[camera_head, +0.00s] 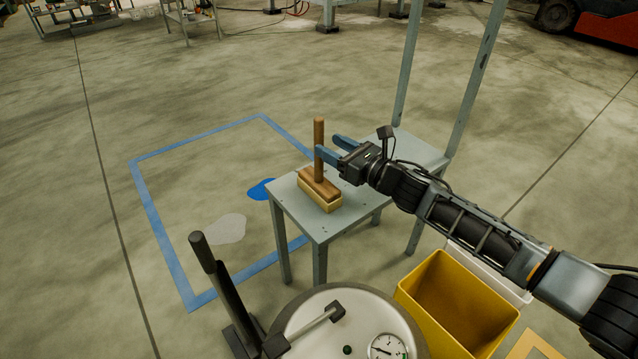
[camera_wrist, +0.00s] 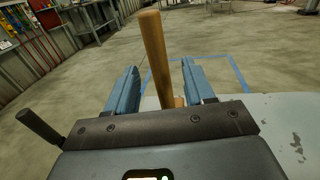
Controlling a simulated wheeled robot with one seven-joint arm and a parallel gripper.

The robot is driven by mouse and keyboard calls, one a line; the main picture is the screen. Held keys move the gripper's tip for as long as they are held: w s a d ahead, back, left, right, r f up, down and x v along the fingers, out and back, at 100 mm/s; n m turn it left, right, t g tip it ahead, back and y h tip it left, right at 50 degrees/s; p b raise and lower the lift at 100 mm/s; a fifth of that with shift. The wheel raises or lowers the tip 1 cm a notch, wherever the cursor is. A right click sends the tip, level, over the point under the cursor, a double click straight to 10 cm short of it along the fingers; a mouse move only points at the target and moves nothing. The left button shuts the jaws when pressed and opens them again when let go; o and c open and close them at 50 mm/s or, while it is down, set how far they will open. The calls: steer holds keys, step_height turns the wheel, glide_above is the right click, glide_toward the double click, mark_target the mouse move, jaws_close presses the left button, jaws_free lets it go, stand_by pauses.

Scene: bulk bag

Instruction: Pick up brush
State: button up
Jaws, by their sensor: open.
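The brush (camera_head: 320,186) stands on a small grey table (camera_head: 345,218), bristles down, with its brown wooden handle upright. My gripper (camera_head: 334,146) reaches in from the right at the height of the handle, with its two blue fingers apart. In the wrist view, the brush handle (camera_wrist: 157,60) rises between the open fingers of my gripper (camera_wrist: 160,85), nearer the right finger. I see no clear contact between fingers and handle. The brush's block is mostly hidden behind the gripper body in the wrist view.
A round metal vessel (camera_head: 345,305) with a gauge and a dark lever stands in front of the table. A yellow bin (camera_head: 470,295) is under my arm. Grey posts (camera_head: 478,75) rise at the table's back. Blue floor tape (camera_head: 165,240) marks open floor at left.

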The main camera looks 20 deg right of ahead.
mark_target(319, 139)
steer(key=shift+r+b+x, duration=0.2)
steer(key=shift+b+x, duration=0.3)
steer(key=shift+x, duration=1.85)
steer(key=shift+a, duration=0.1)
jaws_close()
